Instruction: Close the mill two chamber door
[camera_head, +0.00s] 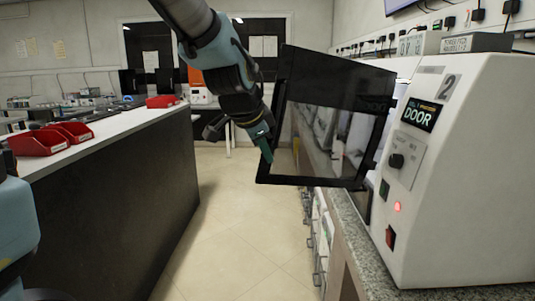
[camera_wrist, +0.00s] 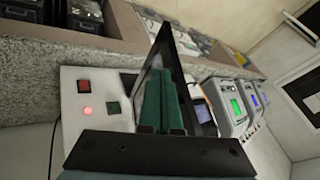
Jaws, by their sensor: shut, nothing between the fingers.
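Mill two is the white machine (camera_head: 460,190) marked "2" at the right of the head view, its display reading "DOOR" and a red light lit on its front. Its chamber door (camera_head: 340,80), a black frame with a clear pane, stands open, swung out over the aisle. My gripper (camera_head: 266,153) has green fingers that are shut and empty. They overlap the door's left, free edge in the head view; I cannot tell if they touch it. In the wrist view the shut fingers (camera_wrist: 162,105) point along the dark door frame (camera_wrist: 174,55), beside the mill's button panel (camera_wrist: 70,92).
A granite counter (camera_head: 345,215) runs beneath the mill, with drawers below. A white-topped bench (camera_head: 110,130) with red bins (camera_head: 38,143) stands at the left. The tiled floor (camera_head: 235,225) between them is clear. Other machines with green and blue screens (camera_wrist: 237,106) show in the wrist view.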

